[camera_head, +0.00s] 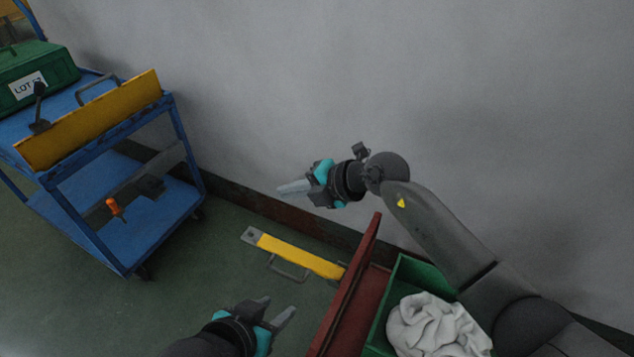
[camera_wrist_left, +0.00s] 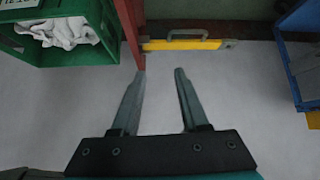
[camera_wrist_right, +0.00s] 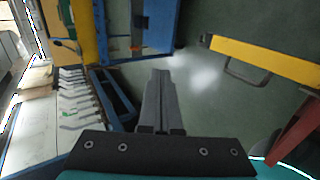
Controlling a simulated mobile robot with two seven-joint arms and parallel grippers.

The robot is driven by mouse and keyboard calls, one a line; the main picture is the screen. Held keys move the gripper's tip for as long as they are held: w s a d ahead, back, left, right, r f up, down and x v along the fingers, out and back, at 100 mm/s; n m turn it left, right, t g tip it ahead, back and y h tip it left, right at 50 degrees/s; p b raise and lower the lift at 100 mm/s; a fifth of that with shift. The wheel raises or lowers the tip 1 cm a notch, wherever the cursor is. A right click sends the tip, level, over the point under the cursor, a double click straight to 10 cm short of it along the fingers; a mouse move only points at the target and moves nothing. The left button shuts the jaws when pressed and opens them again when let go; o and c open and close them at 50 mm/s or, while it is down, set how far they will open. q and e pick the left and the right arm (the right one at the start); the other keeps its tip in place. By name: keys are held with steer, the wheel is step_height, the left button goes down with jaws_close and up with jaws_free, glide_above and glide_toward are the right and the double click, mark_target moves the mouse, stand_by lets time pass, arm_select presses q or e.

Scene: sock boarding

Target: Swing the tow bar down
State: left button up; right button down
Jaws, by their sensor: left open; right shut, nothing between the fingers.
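The tow bar (camera_head: 300,256) is a yellow bar with a grey end plate and a grey loop handle. It points from the red cart (camera_head: 350,290) toward the blue trolley and looks about level, low over the floor; its exact height is hard to tell. It also shows in the left wrist view (camera_wrist_left: 185,44) and the right wrist view (camera_wrist_right: 262,60). My right gripper (camera_head: 280,189) is shut and empty, above and beyond the bar, apart from it. My left gripper (camera_head: 280,309) is open and empty, on the near side of the bar, not touching it.
The blue trolley (camera_head: 120,225) stands at left with a yellow handled panel (camera_head: 95,115), a green box (camera_head: 50,68) and an orange handle (camera_head: 115,208). A green crate (camera_head: 375,335) of white cloth (camera_head: 435,325) sits on the red cart. A grey wall stands behind.

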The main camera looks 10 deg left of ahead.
arm_select(q)
steer(key=s+a+g+y+p, duration=0.2)
steer(key=s+a+g+p, duration=0.1)
steer(key=s+a+g, duration=0.1)
step_height(320, 180, down, 11)
steer(key=s+g+p, duration=0.1)
steer(key=s+p, duration=0.1)
steer(key=p, duration=0.2)
steer(key=shift+a+r, duration=0.15)
steer(key=shift+a, duration=0.05)
arm_select(e)
steer(key=v, duration=1.5)
